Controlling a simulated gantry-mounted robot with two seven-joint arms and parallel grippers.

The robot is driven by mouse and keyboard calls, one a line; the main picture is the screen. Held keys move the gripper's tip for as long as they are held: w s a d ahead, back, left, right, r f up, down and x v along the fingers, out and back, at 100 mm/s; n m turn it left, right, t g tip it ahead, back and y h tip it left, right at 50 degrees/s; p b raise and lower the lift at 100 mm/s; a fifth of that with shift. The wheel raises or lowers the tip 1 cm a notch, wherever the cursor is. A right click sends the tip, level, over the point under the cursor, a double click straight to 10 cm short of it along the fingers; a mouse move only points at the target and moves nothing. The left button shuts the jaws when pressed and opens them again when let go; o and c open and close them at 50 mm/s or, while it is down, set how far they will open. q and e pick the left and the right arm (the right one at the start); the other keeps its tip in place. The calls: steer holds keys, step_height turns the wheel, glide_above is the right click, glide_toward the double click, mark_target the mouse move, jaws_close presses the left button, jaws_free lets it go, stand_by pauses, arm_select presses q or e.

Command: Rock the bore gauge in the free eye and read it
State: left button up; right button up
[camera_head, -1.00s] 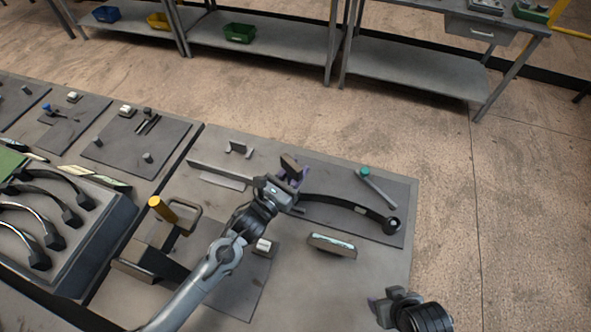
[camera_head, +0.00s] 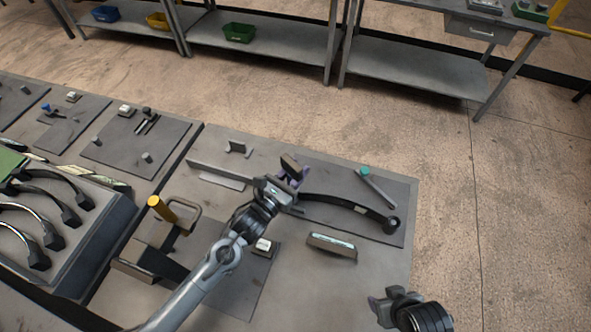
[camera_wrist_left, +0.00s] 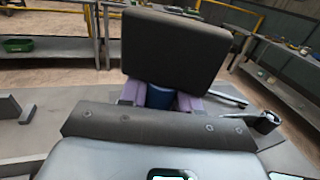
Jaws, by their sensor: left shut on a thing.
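The leaf spring (camera_head: 345,207) is a dark curved bar on a grey mat. Its eye at the right end (camera_head: 392,223) is uncovered and also shows in the left wrist view (camera_wrist_left: 267,123). The spring's other end is hidden at my left gripper. My left gripper (camera_head: 293,176) is shut on the bore gauge (camera_head: 290,163), whose dark block-like head fills the upper middle of the left wrist view (camera_wrist_left: 172,48). A blue stem (camera_wrist_left: 160,96) shows between the purple fingers. The gauge's tip and reading are hidden. My right gripper (camera_head: 384,305) is at the lower right, apart from everything; its opening is unclear.
A teal-ended rod (camera_head: 379,188) lies behind the spring. A flat block with a pale top (camera_head: 332,246) lies in front. A yellow-handled tool (camera_head: 160,208) and a small white-topped block (camera_head: 263,246) are left of it. A rack of curved springs (camera_head: 118,215) stands far left.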

arm_select(q)
steer(key=shift+f+b, duration=0.7)
steer(key=shift+f, duration=0.15)
arm_select(e)
steer(key=shift+f, duration=0.7)
arm_select(q)
steer(key=shift+f+b, duration=0.3)
steer(key=shift+f, duration=0.15)
arm_select(e)
steer(key=shift+a+f, duration=0.1)
steer(key=shift+f, duration=0.2)
arm_select(q)
steer(key=shift+w+d+p, duration=0.1)
steer(key=shift+p, duration=0.25)
arm_select(e)
steer(key=shift+r, duration=0.35)
arm_select(q)
steer(key=shift+w+d+g+p, duration=0.15)
steer(key=shift+g+p, duration=0.15)
steer(key=shift+p, duration=0.15)
arm_select(e)
steer(key=shift+r, duration=0.45)
arm_select(q)
steer(key=shift+f, duration=0.1)
arm_select(e)
steer(key=shift+f, duration=0.2)
